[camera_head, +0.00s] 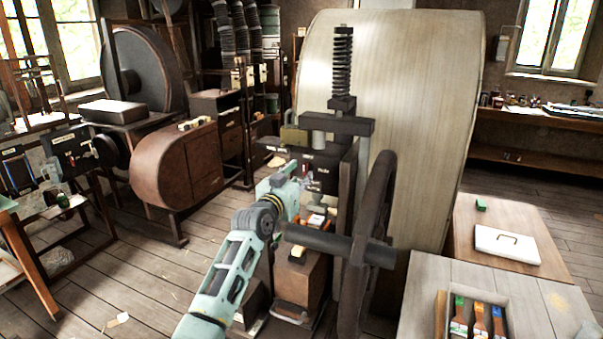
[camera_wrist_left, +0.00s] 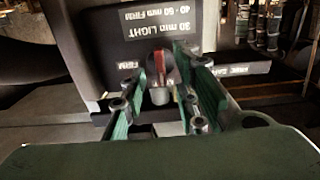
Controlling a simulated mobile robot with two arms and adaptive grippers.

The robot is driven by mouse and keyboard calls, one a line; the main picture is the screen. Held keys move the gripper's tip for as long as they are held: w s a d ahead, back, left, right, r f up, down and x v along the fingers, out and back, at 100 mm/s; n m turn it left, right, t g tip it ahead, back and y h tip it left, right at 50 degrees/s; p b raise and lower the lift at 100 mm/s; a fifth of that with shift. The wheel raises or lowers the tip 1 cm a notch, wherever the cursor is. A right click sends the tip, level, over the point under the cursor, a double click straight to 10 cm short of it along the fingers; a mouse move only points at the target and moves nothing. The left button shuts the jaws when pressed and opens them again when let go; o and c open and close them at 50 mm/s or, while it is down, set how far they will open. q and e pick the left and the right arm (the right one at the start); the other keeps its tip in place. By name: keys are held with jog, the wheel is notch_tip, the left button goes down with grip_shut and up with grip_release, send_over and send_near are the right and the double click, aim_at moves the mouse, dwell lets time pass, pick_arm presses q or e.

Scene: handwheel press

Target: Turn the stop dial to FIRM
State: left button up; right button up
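The stop dial (camera_wrist_left: 158,72) is a small round knob with a red mark, on the dark face of the press. In the left wrist view, it sits between the two fingers of my left gripper (camera_wrist_left: 160,98). The fingers are apart, one on each side of the dial; whether they touch it I cannot tell. In the head view, my left gripper (camera_head: 303,178) is at the press front and the dial cannot be made out. My right gripper is not in view.
The press has a tall spring (camera_head: 342,60) and a dark handwheel (camera_head: 377,220) right of my arm. A large pale drum (camera_head: 420,110) stands behind. A bench (camera_head: 430,280) with brushes is at lower right. Wooden floor (camera_head: 120,285) is open at left.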

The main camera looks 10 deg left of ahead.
pick_arm(q)
jog(key=shift+w+d, duration=0.15)
jog(key=shift+w, duration=0.8)
jog(key=shift+c, duration=0.3)
grip_shut()
